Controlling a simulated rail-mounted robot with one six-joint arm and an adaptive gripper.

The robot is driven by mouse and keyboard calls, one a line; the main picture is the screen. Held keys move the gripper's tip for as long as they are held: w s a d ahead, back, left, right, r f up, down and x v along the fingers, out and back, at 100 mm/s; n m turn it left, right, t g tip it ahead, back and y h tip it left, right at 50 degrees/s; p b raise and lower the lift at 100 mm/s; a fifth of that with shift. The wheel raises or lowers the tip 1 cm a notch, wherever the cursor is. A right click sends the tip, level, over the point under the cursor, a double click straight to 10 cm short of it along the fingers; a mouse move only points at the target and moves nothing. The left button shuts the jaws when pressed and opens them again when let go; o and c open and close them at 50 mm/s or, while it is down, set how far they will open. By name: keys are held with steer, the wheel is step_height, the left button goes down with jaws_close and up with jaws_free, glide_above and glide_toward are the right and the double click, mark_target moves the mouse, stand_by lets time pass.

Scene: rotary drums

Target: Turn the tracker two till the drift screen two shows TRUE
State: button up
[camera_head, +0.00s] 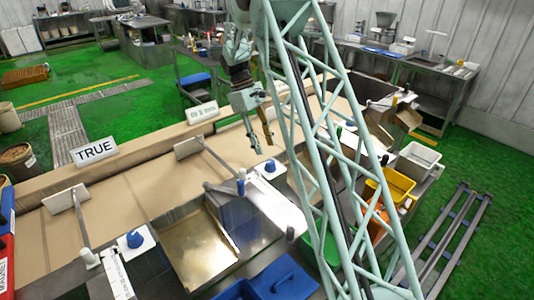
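A white sign reading TRUE (94,150) stands on the cardboard-coloured ledge at left. A second white sign (202,112) stands farther along; its small text is not clearly legible. A blue knob on a white base (135,239) is at the front left. Another blue knob (270,166) is on the white unit near the middle. No label shows which is tracker two or drift screen two. My gripper (262,145) hangs above the bench, just above the middle knob in the picture. Its fingers are apart and nothing shows between them.
Pale rods with white plates (190,147) rise near both knobs. A metal tray (197,248) lies between the knobs, with a blue bin (268,283) in front. Yellow (392,185) and white (417,160) bins stand at right. My lattice arm link hides part of the bench.

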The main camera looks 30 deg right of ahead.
steer(key=shift+v, duration=1.7)
steer(key=s+a+r+m+t+b, duration=0.1)
steer(key=s+a+r+t+b, duration=0.15)
steer(key=s+a+r, duration=0.65)
steer(key=s+a+r+m+t+b, duration=0.15)
steer(key=s+a+r+b, duration=0.3)
steer(key=s+r, duration=0.75)
steer(key=s+a+f+t+b, duration=0.1)
steer(key=s+a+f+b, duration=0.1)
steer(key=s, duration=0.8)
steer(key=s+a+f+m+t+y+b, duration=0.1)
steer(key=s+a, duration=0.3)
steer(key=s, duration=0.7)
steer(key=s+a+f+m+t+b, duration=0.1)
steer(key=s+a+f+t+b, duration=0.1)
steer(key=s, duration=0.8)
steer(key=shift+s+a+f+y+b, duration=0.3)
steer(key=shift+a+f+y+b, duration=0.1)
steer(key=shift+a+f+b, duration=0.4)
